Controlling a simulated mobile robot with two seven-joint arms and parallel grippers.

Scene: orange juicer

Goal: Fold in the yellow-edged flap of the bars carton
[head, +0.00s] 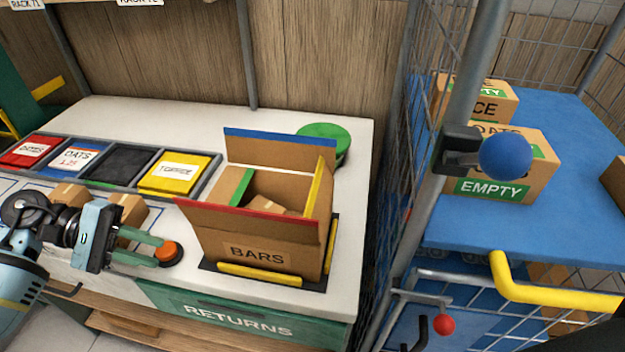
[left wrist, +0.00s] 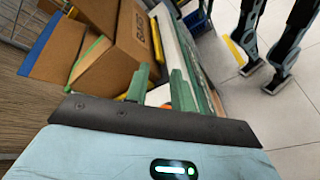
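The bars carton (head: 256,256) stands on the white bench with its top open. Its yellow-edged flap (head: 318,190) stands up along the right side. The red-edged flap (head: 245,217) leans outward at the front and the blue-edged flap (head: 280,151) stands up at the back. The green-edged flap (head: 229,187) lies at the left, apparently inward. Some brown contents show inside. My left gripper (head: 160,250) is open and empty, left of the carton, with its fingertips by an orange button. The left wrist view shows its spread fingers (left wrist: 158,82) and the carton (left wrist: 132,42) beyond. My right gripper is not in view.
The orange button (head: 169,252) sits left of the carton. A yellow bar (head: 260,275) edges the dark base in front of it. A wire cage (head: 405,190) and blue cart (head: 480,232) are at right.

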